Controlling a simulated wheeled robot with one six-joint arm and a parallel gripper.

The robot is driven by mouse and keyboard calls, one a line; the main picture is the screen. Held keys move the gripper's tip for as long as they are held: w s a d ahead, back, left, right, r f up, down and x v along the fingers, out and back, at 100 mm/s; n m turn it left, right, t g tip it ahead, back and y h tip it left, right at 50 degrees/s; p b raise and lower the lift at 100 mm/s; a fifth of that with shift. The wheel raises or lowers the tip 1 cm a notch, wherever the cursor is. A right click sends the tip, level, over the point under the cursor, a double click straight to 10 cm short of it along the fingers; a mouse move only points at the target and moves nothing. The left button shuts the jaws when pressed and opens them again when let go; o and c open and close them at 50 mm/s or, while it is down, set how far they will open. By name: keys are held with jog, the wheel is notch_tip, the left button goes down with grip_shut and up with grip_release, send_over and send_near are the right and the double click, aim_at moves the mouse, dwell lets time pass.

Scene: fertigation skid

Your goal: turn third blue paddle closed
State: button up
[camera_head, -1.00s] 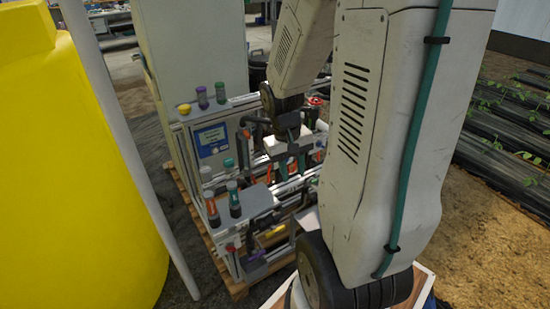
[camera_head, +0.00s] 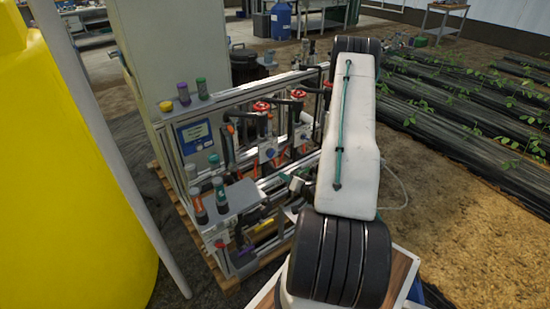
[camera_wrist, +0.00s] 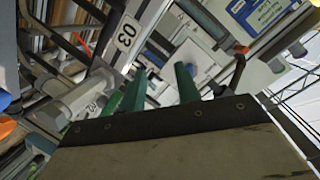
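My gripper (camera_wrist: 160,82) shows in the wrist view as two green fingers standing apart, with nothing seen between them. In the head view my gripper (camera_head: 296,184) is low at the front of the skid, partly behind my arm. A small blue part (camera_wrist: 207,74) shows just beyond the right finger in the wrist view. Another blue part (camera_wrist: 5,88) is cut off at the left edge. A tag marked 03 (camera_wrist: 126,36) sits above the fingers. In the head view a blue part (camera_head: 270,153) shows on the piping. I cannot tell which is the third paddle.
The skid frame (camera_head: 240,92) carries pipes, red handwheels (camera_head: 261,106) and orange-marked parts. A grey shelf (camera_head: 240,196) with bottles is at its front left. A yellow tank (camera_head: 70,180) stands left. Bare ground (camera_head: 440,220) lies right.

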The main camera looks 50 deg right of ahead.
aim_at(271, 153)
jog(key=w+r+t, duration=0.1)
jog(key=w, duration=0.1)
jog(key=w+d+r+t, duration=0.1)
jog(key=w+r, duration=0.1)
jog(key=w, duration=0.1)
jog(key=w+d+r, duration=0.1)
jog(key=w, duration=0.2)
jog(key=shift+w+r+m+t, duration=0.15)
jog(key=shift+r+m+t, duration=0.15)
jog(key=shift+m+t, duration=0.1)
jog(key=shift+h, duration=0.4)
grip_shut()
